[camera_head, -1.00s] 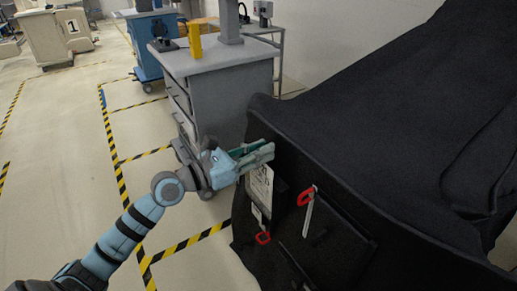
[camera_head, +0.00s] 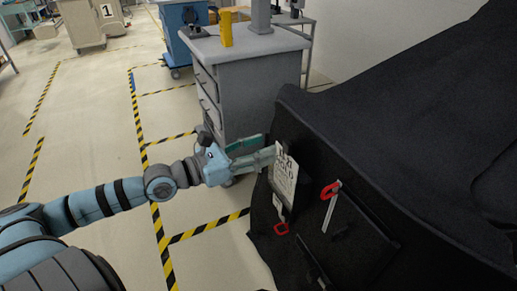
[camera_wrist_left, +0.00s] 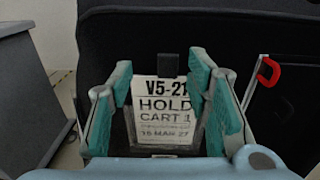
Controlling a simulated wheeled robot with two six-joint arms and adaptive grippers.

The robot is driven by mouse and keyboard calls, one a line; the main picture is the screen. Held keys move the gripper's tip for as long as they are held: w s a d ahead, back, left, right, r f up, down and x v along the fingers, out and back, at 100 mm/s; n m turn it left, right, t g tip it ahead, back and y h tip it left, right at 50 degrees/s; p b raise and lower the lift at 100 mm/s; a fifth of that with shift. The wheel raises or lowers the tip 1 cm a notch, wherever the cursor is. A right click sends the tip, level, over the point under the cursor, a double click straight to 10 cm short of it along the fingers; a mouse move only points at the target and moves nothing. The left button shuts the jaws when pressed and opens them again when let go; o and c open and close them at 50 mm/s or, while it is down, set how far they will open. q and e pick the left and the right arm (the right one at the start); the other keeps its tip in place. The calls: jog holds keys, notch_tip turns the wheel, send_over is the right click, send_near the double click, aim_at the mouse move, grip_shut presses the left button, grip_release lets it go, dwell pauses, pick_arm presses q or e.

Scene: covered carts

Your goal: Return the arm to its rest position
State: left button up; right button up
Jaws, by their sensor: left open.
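My left gripper (camera_head: 262,153) reaches in from the left, beside the side of the black-covered cart (camera_head: 395,120). It is open and empty. In the left wrist view its green-padded fingers (camera_wrist_left: 163,105) stand apart, with a white sign (camera_wrist_left: 165,110) reading "HOLD CART 1" visible between them. The sign (camera_head: 285,175) hangs on the cart's dark side, just past the fingertips; I cannot tell whether they touch it. My right gripper is not in view.
A red-handled tool (camera_head: 331,190) and a red ring (camera_head: 281,228) hang on the cart's side. A grey drawer cabinet (camera_head: 245,90) with a yellow block (camera_head: 226,28) on top stands behind the gripper. Open floor with striped tape lies at the left.

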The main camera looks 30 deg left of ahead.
pick_arm(q)
jog(key=shift+s+d+r+h, duration=0.1)
jog(key=shift+s+d+h, duration=0.2)
jog(key=shift+s, duration=0.1)
jog(key=shift+a, duration=0.15)
